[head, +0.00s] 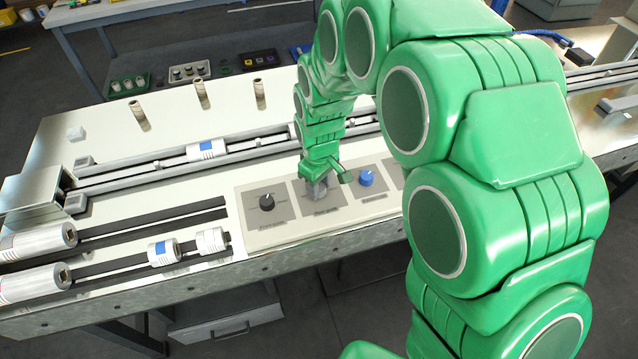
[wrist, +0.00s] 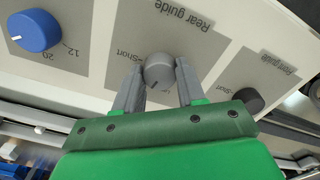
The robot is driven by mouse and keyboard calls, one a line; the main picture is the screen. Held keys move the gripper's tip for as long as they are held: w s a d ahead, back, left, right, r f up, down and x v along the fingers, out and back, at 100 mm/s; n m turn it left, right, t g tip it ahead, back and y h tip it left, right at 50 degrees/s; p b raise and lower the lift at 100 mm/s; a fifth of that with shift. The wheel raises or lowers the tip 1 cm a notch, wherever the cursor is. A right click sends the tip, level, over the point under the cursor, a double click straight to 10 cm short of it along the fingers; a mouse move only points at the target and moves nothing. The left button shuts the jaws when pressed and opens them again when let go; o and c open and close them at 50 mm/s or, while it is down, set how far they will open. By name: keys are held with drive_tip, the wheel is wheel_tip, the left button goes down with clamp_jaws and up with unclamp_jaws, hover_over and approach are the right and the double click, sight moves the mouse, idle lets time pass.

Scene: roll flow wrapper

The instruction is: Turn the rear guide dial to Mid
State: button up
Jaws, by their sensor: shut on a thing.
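The rear guide dial (wrist: 158,72) is a round grey knob on a grey label plate printed "Rear guide". My gripper (wrist: 159,64) is shut on this dial, one grey finger on each side of it. A short dark line shows on the dial's face, towards my palm in the wrist view. The word "Short" is readable beside the dial; a Mid mark is not visible. In the head view my gripper (head: 317,190) reaches down onto the middle of the control panel (head: 258,238) and mostly hides the dial.
A black front guide dial (head: 267,202) and a blue dial (head: 365,177) flank the held one closely. Rails with white rolls (head: 212,241) lie to the left. Several upright pegs (head: 200,92) stand behind. My green arm covers the panel's right side.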

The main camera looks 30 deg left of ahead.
drive_tip(key=shift+m, duration=1.5)
drive_tip(key=o, duration=1.1)
drive_tip(key=shift+c, duration=0.2)
wheel_tip(320, 180, up, 8)
drive_tip(key=shift+f, duration=0.15)
